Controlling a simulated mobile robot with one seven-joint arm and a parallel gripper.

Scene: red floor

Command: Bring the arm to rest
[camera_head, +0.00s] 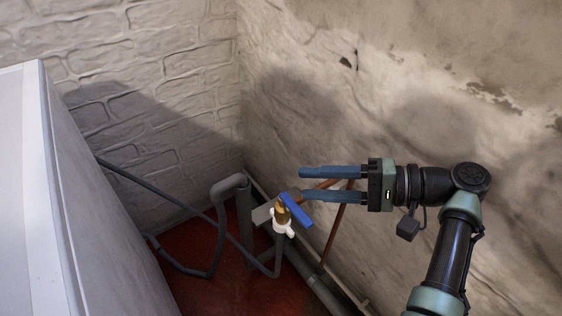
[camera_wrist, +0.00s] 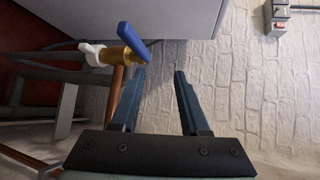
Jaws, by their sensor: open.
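My gripper (camera_head: 302,184) is open and empty, with its two blue fingers pointing left in the head view. In the wrist view my gripper (camera_wrist: 160,74) shows a clear gap between its fingers, with white brick wall behind. My arm comes up from the lower right and bends at the wrist. A brass valve with a blue lever (camera_head: 295,210) and a white fitting is just left of and below the fingertips. The valve's blue lever (camera_wrist: 133,44) also shows in the wrist view, beside the left finger. The lower finger appears close to the lever; I cannot tell whether they touch.
A white cabinet-like appliance (camera_head: 95,210) fills the left side. Grey pipes and hoses (camera_head: 217,225) and a copper pipe (camera_head: 334,232) run in the corner over the red floor (camera_head: 190,245). A rough plaster wall (camera_head: 430,95) stands behind my arm. A switch box (camera_wrist: 278,17) is on the brick wall.

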